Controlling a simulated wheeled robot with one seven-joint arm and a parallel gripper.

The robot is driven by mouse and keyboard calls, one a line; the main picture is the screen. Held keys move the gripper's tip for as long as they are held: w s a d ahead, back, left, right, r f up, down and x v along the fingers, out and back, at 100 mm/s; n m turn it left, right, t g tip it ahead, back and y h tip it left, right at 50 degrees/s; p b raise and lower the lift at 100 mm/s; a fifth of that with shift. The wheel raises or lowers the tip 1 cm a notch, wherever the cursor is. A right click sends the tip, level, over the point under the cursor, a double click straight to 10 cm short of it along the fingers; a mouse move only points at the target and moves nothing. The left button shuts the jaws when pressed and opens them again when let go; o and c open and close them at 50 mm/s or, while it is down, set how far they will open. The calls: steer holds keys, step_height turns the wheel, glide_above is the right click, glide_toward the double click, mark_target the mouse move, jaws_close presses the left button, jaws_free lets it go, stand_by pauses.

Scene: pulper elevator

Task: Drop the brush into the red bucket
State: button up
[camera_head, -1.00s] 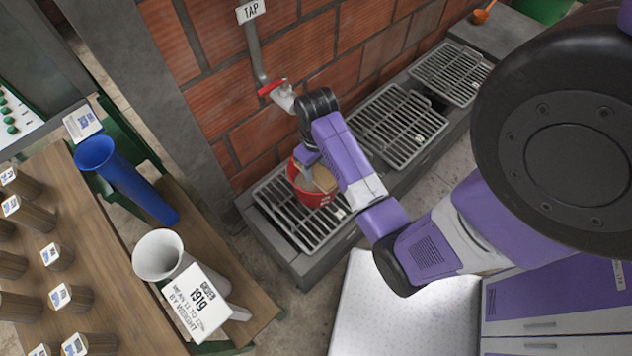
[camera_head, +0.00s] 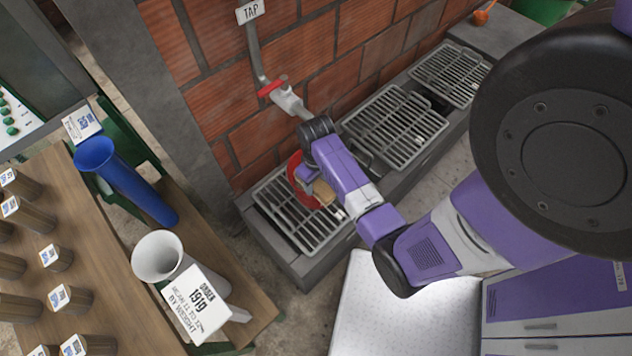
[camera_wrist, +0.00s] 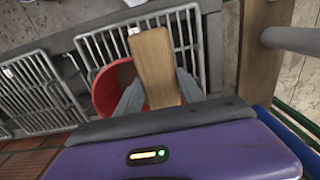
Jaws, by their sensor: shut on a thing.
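The brush, a flat wooden block (camera_wrist: 154,62), is between the fingers of my gripper (camera_wrist: 160,88). In the head view the tan brush (camera_head: 325,192) shows beside my gripper (camera_head: 309,178). The red bucket (camera_wrist: 104,92) stands on a metal grate, behind the brush and fingers in the wrist view. In the head view the red bucket (camera_head: 296,168) is largely covered by my gripper and the brush. The brush overlaps the bucket's right side in the wrist view. Its height above the rim is hard to tell.
A tap with a red handle (camera_head: 271,88) sticks out from the brick wall above the bucket. Grates (camera_head: 396,126) continue along the wall. A wooden bench (camera_head: 225,262) at left bears a blue tube (camera_head: 125,180), a white funnel (camera_head: 158,255) and several jars.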

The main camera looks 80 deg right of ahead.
mark_target(316, 183)
steer(key=shift+f, duration=0.5)
steer(key=o, duration=1.5)
steer(key=shift+c, duration=0.2)
step_height(316, 183, up, 13)
steer(key=s+a+f+n+t+h, duration=0.1)
steer(key=a+n+t+h, duration=0.4)
steer(key=a, duration=0.8)
steer(key=s+a+r+t+y, duration=0.1)
steer(key=s+a+r+t, duration=0.1)
steer(key=r, duration=0.5)
steer(key=s+a+r+n+t+y, duration=0.1)
steer(key=s+a+r+t+y, duration=0.1)
steer(key=a+r+t, duration=0.2)
steer(key=s+a+r+t+y, duration=0.2)
steer(key=a+r, duration=0.5)
steer(key=r, duration=0.4)
steer(key=shift+s+a+r+t, duration=0.2)
steer(key=shift+s+t, duration=0.35)
steer(key=shift+t, duration=0.45)
